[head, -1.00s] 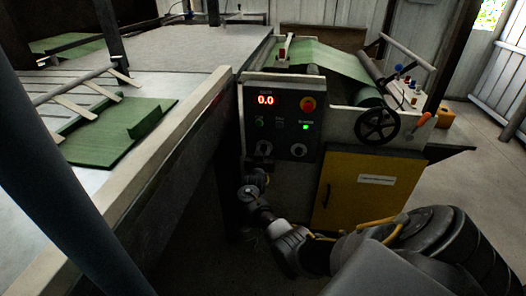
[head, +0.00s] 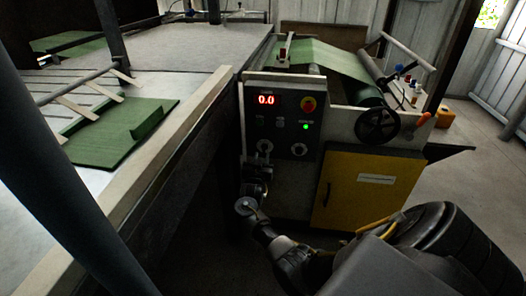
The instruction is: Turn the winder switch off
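The black control panel (head: 284,121) stands on the front of the machine. It has a red "0.0" display, a red-and-yellow stop button (head: 308,104) and a lit green lamp (head: 306,127). Two rotary knobs sit low on it, a left knob (head: 264,147) and a right knob (head: 299,149) below the lamp. Their labels are too small to read, so I cannot tell which is the winder switch. My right gripper (head: 262,163) is just below the left knob and seems close to it. Contact and finger opening cannot be made out. My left gripper is not in view.
A yellow cabinet door (head: 370,192) is right of my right forearm. A black handwheel (head: 377,126) is above it. The long table's edge (head: 150,165) runs along the left, with green sacking (head: 110,135) on top. Open floor lies at the right.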

